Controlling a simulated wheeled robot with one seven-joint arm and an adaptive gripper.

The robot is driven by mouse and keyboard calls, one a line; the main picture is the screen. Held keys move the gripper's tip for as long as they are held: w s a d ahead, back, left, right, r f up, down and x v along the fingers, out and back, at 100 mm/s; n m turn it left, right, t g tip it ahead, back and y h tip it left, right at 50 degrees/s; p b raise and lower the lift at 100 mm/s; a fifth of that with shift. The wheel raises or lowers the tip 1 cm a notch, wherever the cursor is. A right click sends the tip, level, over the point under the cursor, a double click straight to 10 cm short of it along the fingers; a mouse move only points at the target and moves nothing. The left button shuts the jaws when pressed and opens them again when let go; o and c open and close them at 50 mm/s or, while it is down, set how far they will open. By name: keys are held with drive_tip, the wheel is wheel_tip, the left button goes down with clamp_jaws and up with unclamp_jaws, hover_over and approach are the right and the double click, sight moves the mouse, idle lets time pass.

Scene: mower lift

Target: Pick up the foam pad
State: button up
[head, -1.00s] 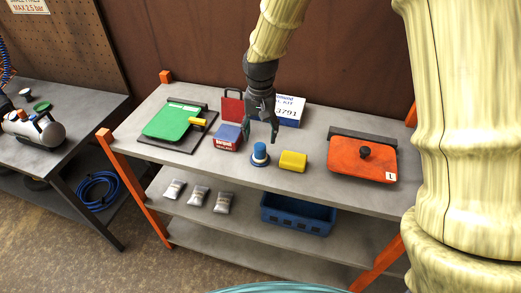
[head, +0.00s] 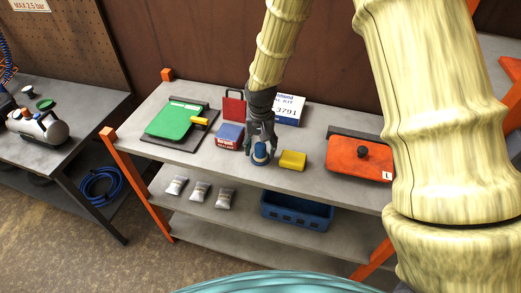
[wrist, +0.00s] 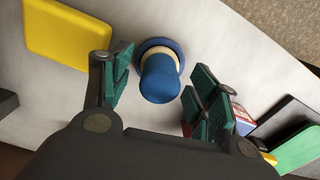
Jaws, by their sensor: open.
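A round piece with a blue knob, a pale layer and a wider blue base (head: 260,154) stands upright on the top of the grey bench; I take it for the foam pad. It also shows in the wrist view (wrist: 160,78). My gripper (head: 262,146) is pointing down over it, open. In the wrist view the dark green finger pads (wrist: 160,88) are on either side of the blue knob, with gaps showing. A yellow block (head: 292,160) lies just right of the piece, outside the fingers.
A red and blue box (head: 229,136) stands close on the left, with a green plate (head: 174,121) beyond it. A red bag-like item (head: 233,106) and a white box (head: 289,110) stand behind. An orange plate with a black knob (head: 358,166) lies at right.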

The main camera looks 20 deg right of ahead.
sight(260, 145)
drive_tip(key=shift+f, duration=0.15)
drive_tip(key=c, duration=1.1)
drive_tip(key=shift+c, duration=0.2)
drive_tip(key=shift+r, duration=0.2)
drive_tip(key=shift+r+b, duration=0.55)
drive_tip(key=shift+b, duration=0.15)
drive_tip(key=shift+r+b, duration=0.55)
drive_tip(key=shift+r, duration=0.35)
drive_tip(key=s+a+r+b, duration=0.1)
drive_tip(key=s+a+b, duration=0.1)
drive_tip(key=s, duration=0.5)
drive_tip(key=s+a+b, duration=0.2)
drive_tip(key=s+b, duration=0.1)
drive_tip(key=s, duration=0.5)
drive_tip(key=shift+s+a+r, duration=0.15)
drive_tip(key=shift+a+r, duration=0.1)
drive_tip(key=shift+r, duration=0.15)
